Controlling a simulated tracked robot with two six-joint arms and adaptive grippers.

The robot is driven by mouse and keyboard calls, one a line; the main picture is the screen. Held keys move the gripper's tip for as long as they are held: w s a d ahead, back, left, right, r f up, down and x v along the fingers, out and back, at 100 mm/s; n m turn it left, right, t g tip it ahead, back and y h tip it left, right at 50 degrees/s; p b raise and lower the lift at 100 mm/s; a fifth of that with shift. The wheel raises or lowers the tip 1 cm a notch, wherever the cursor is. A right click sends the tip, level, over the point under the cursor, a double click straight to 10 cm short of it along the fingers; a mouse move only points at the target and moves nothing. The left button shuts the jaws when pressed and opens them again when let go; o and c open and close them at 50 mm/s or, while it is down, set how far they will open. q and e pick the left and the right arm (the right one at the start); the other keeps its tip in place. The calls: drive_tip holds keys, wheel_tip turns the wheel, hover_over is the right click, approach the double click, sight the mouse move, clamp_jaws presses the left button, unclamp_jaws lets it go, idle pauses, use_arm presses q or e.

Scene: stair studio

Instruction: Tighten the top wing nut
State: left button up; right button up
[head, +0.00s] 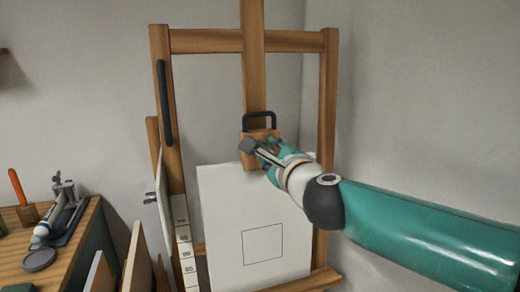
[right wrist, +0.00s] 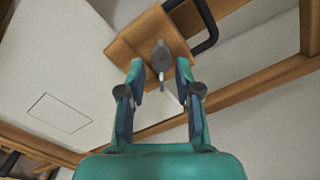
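The grey wing nut (right wrist: 161,57) sits on the face of a wooden block (right wrist: 130,42) in the right wrist view. Its wings stand roughly upright in that picture. My right gripper (right wrist: 160,70) is open, with one fingertip on each side of the nut's lower part; I cannot tell whether they touch it. In the head view the block (head: 251,163) is on the easel's central post above the white canvas (head: 225,215), and my right gripper (head: 256,148) hides most of its front.
A black handle (head: 260,115) is just above the block. The wooden easel frame (head: 329,95) stands around the canvas. Boards (head: 138,255) lean below.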

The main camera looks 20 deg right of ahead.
drive_tip(key=s, duration=0.5)
drive_tip(key=shift+s+d+r, duration=0.1)
drive_tip(key=shift+s+r, duration=0.15)
drive_tip(key=shift+s, duration=0.15)
drive_tip(key=shift+d, duration=0.1)
